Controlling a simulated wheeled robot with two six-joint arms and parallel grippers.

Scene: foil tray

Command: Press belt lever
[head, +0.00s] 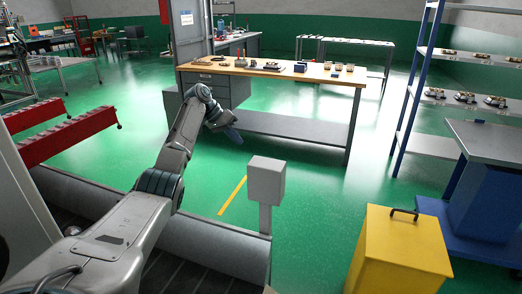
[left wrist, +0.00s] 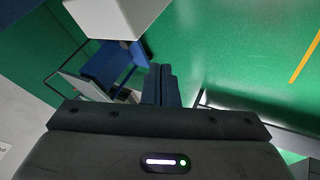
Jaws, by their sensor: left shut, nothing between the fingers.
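A grey box on a post (head: 266,181) stands at the end of the belt frame (head: 225,243) in the head view. I see no distinct lever on its visible faces. My left gripper (head: 234,136) is up and to the left of this box in the head view, apart from it, over the green floor. In the left wrist view its dark blue fingers (left wrist: 160,86) are shut together with nothing between them. A pale box (left wrist: 118,14) is at the top of that view, beyond the fingertips; it looks like the same box. My right gripper is not in view.
A yellow bin (head: 400,255) with a black handle stands at the lower right. A wooden-topped workbench (head: 330,75) stands behind the gripper. A blue cart (head: 490,200) and a blue-framed shelf (head: 405,110) are at the right.

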